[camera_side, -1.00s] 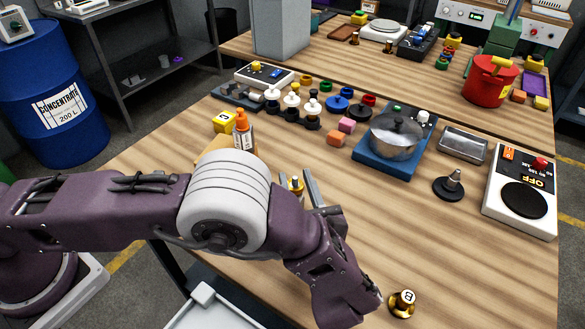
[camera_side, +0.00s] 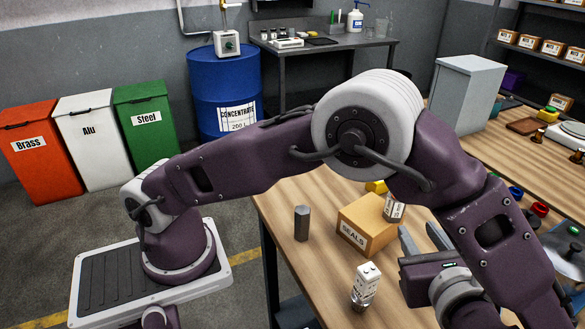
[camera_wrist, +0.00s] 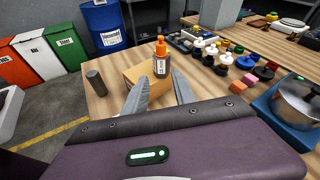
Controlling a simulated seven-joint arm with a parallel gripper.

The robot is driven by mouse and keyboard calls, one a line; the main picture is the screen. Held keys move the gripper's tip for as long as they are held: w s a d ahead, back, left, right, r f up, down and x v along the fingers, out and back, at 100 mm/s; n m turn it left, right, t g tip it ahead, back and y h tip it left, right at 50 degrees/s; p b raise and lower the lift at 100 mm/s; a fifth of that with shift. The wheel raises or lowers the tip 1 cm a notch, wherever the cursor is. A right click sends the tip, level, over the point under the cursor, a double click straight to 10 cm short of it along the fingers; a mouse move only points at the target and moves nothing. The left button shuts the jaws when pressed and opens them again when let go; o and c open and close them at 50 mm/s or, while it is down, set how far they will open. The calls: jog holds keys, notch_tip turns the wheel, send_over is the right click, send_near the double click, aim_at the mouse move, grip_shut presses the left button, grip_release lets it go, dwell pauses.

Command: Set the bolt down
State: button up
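My gripper (camera_side: 420,232) is over the right part of the wooden table in the side view, fingers pointing away from the camera. In the wrist view the fingers (camera_wrist: 160,82) stand apart with nothing seen between them. I cannot make out a bolt in the fingers. A dark grey hexagonal piece (camera_side: 302,223) stands upright on the table, left of the SEALS box; it also shows in the wrist view (camera_wrist: 97,82). Whether it is the bolt I cannot tell. My arm hides much of the table's right side.
The cardboard SEALS box (camera_side: 368,228) and an orange-capped bottle (camera_wrist: 161,58) stand close beyond my fingers. A white marked piece (camera_side: 366,285) stands nearer the camera. A pot (camera_wrist: 297,100) and small coloured parts (camera_wrist: 225,60) lie right. Table is bare around the hexagonal piece.

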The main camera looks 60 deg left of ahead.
jog(key=s+a+r+n+g+h, duration=0.3)
jog(key=s+a+r+n, duration=0.2)
jog(key=a, duration=0.2)
jog(key=s+a+r+n+g+h, duration=0.25)
jog(key=s+a+r+n, duration=0.2)
jog(key=a, duration=0.25)
jog(key=s+r+n+t+h, duration=0.1)
jog(key=s+n+t+h, duration=0.3)
jog(key=s+n+h, duration=0.3)
jog(key=s+n, duration=0.4)
jog(key=n, duration=0.1)
jog(key=shift+r, duration=0.15)
